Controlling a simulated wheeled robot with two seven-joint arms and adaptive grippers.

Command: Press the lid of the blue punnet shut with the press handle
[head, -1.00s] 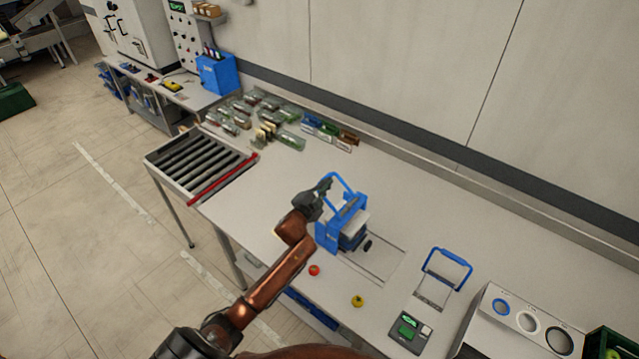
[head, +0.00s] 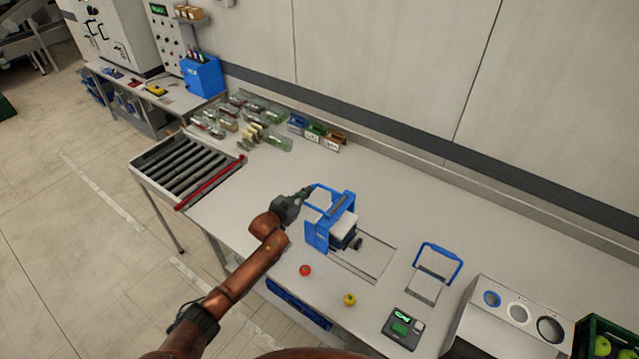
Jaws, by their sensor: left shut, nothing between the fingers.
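The blue press (head: 317,236) stands on the bench in the middle of the head view. Its blue press handle (head: 322,187) is a loop at the top left of the frame. A white block (head: 343,226) shows inside the press, with something dark blue under it; I cannot tell clearly whether this is the lidded blue punnet. My left gripper (head: 304,193) is shut with nothing held, its fingertips at the left side of the handle. I cannot tell whether they touch it. My right gripper is not in view.
A red tomato (head: 305,270) and a yellow one (head: 349,299) lie in front of the press. A blue-handled frame (head: 441,262), a scale (head: 404,328) and a box with round holes (head: 510,318) stand to the right. A roller conveyor (head: 183,163) is at the left.

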